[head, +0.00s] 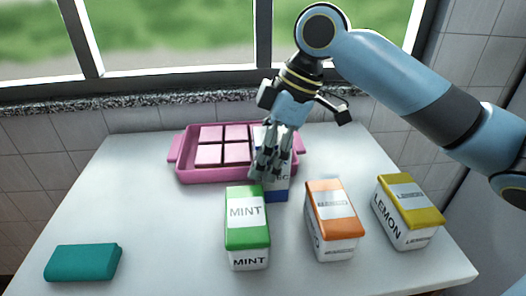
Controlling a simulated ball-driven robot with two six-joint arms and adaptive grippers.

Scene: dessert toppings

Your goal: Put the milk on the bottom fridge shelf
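My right gripper (268,170) reaches down from the upper right over the middle of the table, pointing at a blue and white carton (277,195). The carton stands behind the mint carton and in front of the pink tray. The gripper's fingers cover much of it, and its label is not readable. I cannot tell whether the fingers touch or grip it. No carton shows a readable milk label. No fridge shelf is in view. My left gripper is not in view.
A green mint carton (248,225), an orange-topped carton (331,220) and a yellow-topped lemon carton (408,212) stand at the front right. A pink tray (210,178) with several pink squares lies behind. A teal block (82,262) lies front left. The table's (150,205) left middle is clear.

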